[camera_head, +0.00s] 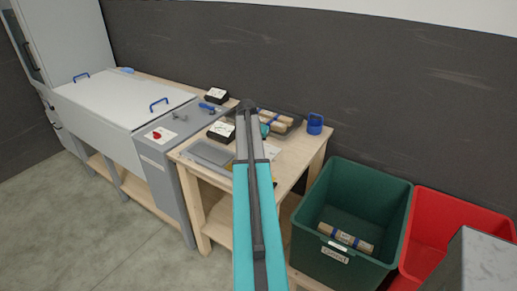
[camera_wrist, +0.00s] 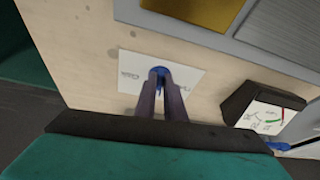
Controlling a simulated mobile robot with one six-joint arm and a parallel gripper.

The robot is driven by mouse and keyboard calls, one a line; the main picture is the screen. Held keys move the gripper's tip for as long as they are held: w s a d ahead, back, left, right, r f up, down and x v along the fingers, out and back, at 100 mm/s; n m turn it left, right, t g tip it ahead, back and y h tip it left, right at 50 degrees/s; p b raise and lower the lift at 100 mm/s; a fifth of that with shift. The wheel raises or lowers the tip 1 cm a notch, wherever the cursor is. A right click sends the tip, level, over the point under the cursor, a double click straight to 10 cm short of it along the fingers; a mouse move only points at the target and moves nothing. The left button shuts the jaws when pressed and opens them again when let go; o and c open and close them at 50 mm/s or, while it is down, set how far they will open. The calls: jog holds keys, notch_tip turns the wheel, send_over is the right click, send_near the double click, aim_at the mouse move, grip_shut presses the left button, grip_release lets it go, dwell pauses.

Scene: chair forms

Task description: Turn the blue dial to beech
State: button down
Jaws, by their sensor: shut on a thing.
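The blue dial (camera_wrist: 160,70) sits on a white card (camera_wrist: 130,66) on the wooden table, in the wrist view. My gripper (camera_wrist: 161,86) is shut on the dial, with its two dark fingers either side of it. Only a little blue shows between the fingertips. Dark lettering stands on the card to the left of the dial, too small and turned to read surely. I cannot tell which mark the dial points to. In the head view my arm hides the dial, and part of the white card (camera_head: 273,151) shows to its right.
A black box with a gauge (camera_wrist: 265,110) stands right of the dial in the wrist view. A grey tray with cardboard tubes (camera_head: 283,121) and a blue ringed object (camera_head: 315,124) are at the table's back. Green (camera_head: 340,262) and red (camera_head: 438,231) bins stand to the right.

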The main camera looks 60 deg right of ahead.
jog(key=shift+w+m+g, duration=0.2)
jog(key=shift+m+g, duration=0.1)
jog(key=shift+m, duration=0.3)
jog(key=c, duration=1.8)
grip_release()
jog(key=shift+c, duration=0.2)
jog(key=shift+r, duration=0.1)
jog(key=b+v, duration=0.3)
jog(key=v, duration=1)
jog(key=shift+r, duration=0.3)
jog(key=shift+a+r, duration=0.1)
